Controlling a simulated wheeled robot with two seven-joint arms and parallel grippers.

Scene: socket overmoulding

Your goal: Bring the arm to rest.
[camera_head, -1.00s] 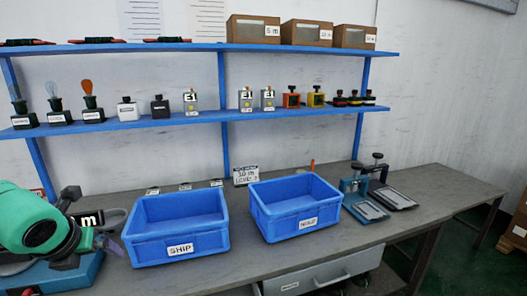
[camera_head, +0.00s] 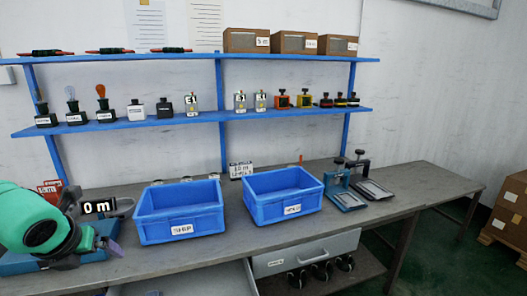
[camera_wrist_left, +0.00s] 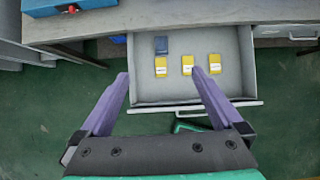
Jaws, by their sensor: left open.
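My left arm, green, comes in at the left edge of the head view, and its gripper (camera_head: 110,243) hangs over the left part of the bench. In the left wrist view the left gripper (camera_wrist_left: 157,82) is open, its two purple fingers wide apart with nothing between them. Beyond the fingertips is an open drawer (camera_wrist_left: 146,94) holding several yellow pieces (camera_wrist_left: 187,65) and a dark blue one (camera_wrist_left: 161,46). My right gripper is in neither view.
Two blue bins (camera_head: 179,228) and (camera_head: 283,207) stand on the grey bench (camera_head: 400,202). Two clamp stands (camera_head: 345,194) are right of them. A blue two-tier shelf (camera_head: 200,117) carries small devices and boxes. The bench's right end is clear.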

